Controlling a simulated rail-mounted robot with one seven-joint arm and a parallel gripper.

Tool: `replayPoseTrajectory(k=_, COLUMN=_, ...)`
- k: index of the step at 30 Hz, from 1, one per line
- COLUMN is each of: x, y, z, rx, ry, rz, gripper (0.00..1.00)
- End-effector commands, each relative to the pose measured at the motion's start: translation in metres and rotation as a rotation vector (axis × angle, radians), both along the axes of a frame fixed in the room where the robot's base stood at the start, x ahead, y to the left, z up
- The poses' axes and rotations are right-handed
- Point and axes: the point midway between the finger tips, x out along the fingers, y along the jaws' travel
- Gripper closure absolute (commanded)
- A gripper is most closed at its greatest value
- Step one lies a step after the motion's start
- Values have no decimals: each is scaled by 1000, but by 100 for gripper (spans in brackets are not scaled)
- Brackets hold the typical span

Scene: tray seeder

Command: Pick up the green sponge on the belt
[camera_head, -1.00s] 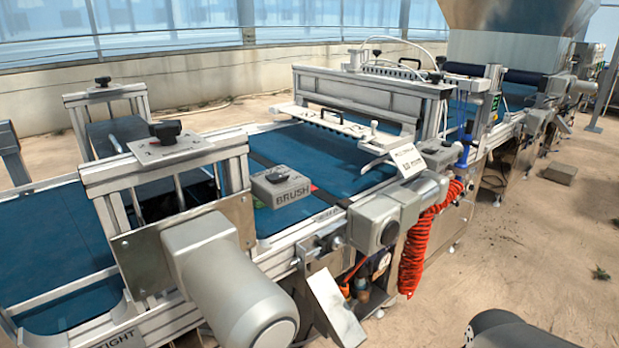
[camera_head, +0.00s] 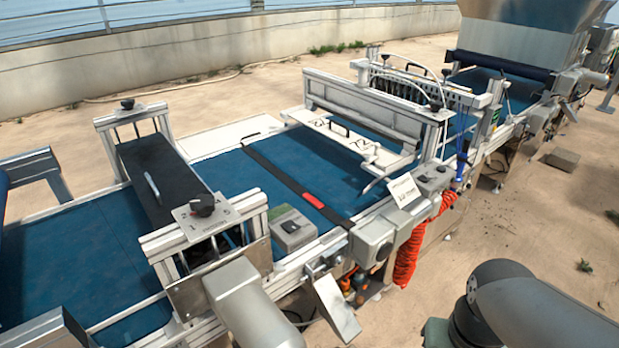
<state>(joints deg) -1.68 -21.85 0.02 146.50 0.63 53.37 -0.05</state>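A dull green patch (camera_head: 281,211) shows at the back edge of a small grey box (camera_head: 293,231) near the front edge of the blue belt (camera_head: 262,184). It may be the green sponge, largely hidden by the box; its outline is too small to tell. My gripper is not in view. Only part of my arm shows at the lower right, apart from the belt.
A red piece (camera_head: 313,200) lies on a dark strip across the belt. A metal frame with a black knob (camera_head: 202,204) stands left of the box, and a white crossbar unit (camera_head: 362,112) to the right. An orange coiled hose (camera_head: 408,256) hangs in front.

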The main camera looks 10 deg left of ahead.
Motion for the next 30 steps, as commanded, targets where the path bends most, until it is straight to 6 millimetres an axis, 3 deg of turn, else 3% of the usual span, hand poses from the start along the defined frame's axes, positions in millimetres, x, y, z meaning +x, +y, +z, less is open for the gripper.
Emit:
replayPoseTrajectory(k=14, x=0, y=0, z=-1, rx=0, ry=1, rz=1, gripper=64)
replayPoseTrajectory(k=21, x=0, y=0, z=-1, rx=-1, ry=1, rz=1, gripper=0)
replayPoseTrajectory(k=30, x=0, y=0, z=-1, rx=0, ry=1, rz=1, gripper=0)
